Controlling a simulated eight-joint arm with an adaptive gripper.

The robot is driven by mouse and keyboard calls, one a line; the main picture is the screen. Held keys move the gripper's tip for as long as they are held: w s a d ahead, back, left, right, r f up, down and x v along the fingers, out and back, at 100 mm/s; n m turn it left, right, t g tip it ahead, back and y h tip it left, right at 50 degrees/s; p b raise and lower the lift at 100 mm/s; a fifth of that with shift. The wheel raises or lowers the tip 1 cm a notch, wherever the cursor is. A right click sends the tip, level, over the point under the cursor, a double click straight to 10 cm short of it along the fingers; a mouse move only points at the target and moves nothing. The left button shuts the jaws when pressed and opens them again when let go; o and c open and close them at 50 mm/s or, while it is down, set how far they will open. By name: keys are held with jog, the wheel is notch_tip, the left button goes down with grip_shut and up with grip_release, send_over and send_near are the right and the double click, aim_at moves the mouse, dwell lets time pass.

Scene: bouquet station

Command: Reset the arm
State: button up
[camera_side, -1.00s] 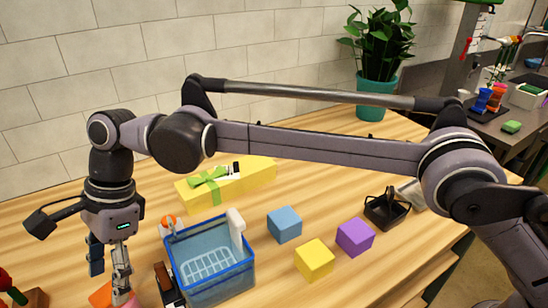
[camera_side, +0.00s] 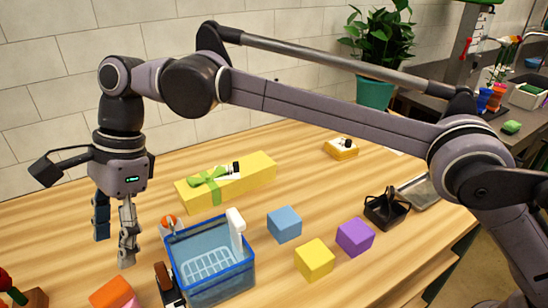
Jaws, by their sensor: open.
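My gripper (camera_side: 115,250) hangs at the left of the side view, pointing down. Its two fingers are apart with nothing visible between them. It is above the table (camera_side: 380,272), left of the blue basket (camera_side: 212,285). An orange block (camera_side: 110,292) with a pink part beside it lies below the gripper, partly cut off by the frame's lower edge. The arm reaches from the right across the table.
A yellow gift box (camera_side: 245,177) with a green ribbon lies behind the basket. Blue (camera_side: 284,224), yellow (camera_side: 314,260) and purple (camera_side: 355,236) cubes stand to its right. A black holder (camera_side: 386,208) and a potted plant (camera_side: 374,92) are farther right.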

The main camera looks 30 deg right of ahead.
aim_at(113, 288)
jog(key=x, duration=0.8)
jog(key=shift+a+f, duration=0.15)
jog(key=shift+f, duration=0.05)
notch_tip(113, 288, up, 4)
jog(key=shift+f, duration=0.1)
jog(key=w+d+r, duration=0.5)
jog(key=d+r, duration=0.2)
jog(key=d, duration=0.4)
jog(key=w+d+f+n+g+h, duration=0.1)
jog(key=d+n, duration=0.3)
jog(key=d, duration=0.6)
jog(key=w+d+f+n+g+h, duration=0.1)
jog(key=d+f+n, duration=0.3)
jog(key=d, duration=0.7)
jog(key=w+d+f+n+g+h, duration=0.1)
jog(key=w+d+f+n, duration=0.2)
jog(key=d, duration=0.8)
jog(key=shift+n+h, duration=0.3)
jog(key=shift+n, duration=0.6)
jog(key=shift+d+f, duration=0.1)
